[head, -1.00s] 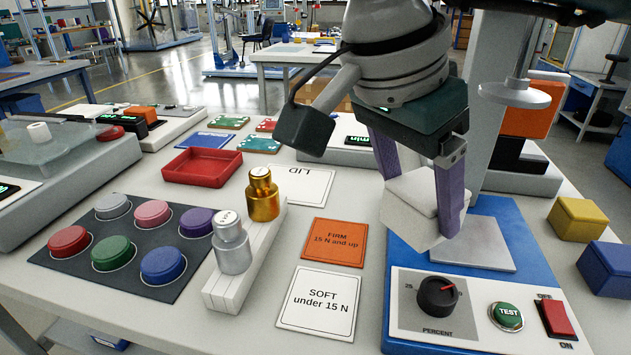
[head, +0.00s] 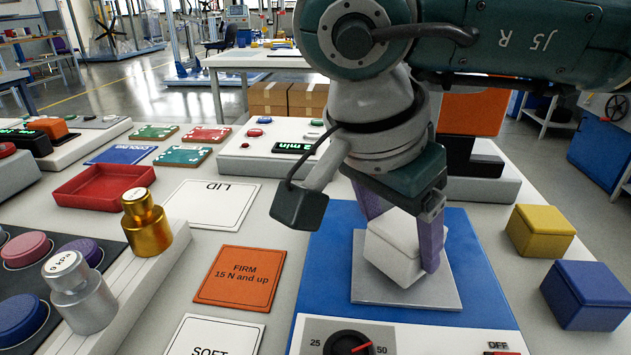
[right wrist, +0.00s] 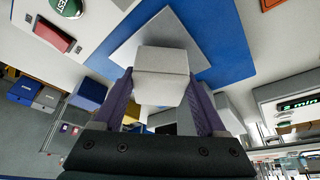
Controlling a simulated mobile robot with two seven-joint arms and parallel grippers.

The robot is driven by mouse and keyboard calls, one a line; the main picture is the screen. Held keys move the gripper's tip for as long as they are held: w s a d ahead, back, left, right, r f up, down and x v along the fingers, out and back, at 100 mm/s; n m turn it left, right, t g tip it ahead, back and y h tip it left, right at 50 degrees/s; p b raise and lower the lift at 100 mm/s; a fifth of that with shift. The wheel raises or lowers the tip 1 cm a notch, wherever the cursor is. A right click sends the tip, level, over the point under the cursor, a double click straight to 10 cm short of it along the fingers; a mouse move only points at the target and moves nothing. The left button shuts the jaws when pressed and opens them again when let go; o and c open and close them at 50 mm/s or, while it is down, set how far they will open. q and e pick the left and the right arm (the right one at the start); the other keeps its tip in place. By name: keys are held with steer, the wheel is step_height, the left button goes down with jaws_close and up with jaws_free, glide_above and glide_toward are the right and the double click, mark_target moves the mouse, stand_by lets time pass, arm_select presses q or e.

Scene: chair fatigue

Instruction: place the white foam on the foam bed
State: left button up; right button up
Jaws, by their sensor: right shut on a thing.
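The white foam (head: 392,248) is a pale block held between the purple fingers of my right gripper (head: 402,238). The light grey square plate on the blue tester, which looks like the foam bed (head: 440,297), lies under it. In the head view the foam is above the plate's middle and slightly tilted. I cannot tell whether its underside touches the plate. In the right wrist view the foam (right wrist: 162,72) sits between both fingers, with the plate (right wrist: 140,42) beyond it. My left gripper is not in view.
Yellow (head: 540,232) and blue (head: 585,294) blocks stand right of the blue tester (head: 328,262). The tester's dial (head: 348,345) is in front. An orange FIRM card (head: 240,277), a gold weight (head: 146,226) and a red tray (head: 104,186) lie to the left.

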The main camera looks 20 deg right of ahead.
steer(key=shift+w+d+f, duration=0.15)
steer(key=shift+d+f, duration=0.15)
steer(key=shift+d, duration=0.15)
steer(key=shift+a, duration=0.2)
steer(key=shift+f, duration=0.25)
steer(key=o, duration=1.3)
steer(key=shift+r, duration=0.1)
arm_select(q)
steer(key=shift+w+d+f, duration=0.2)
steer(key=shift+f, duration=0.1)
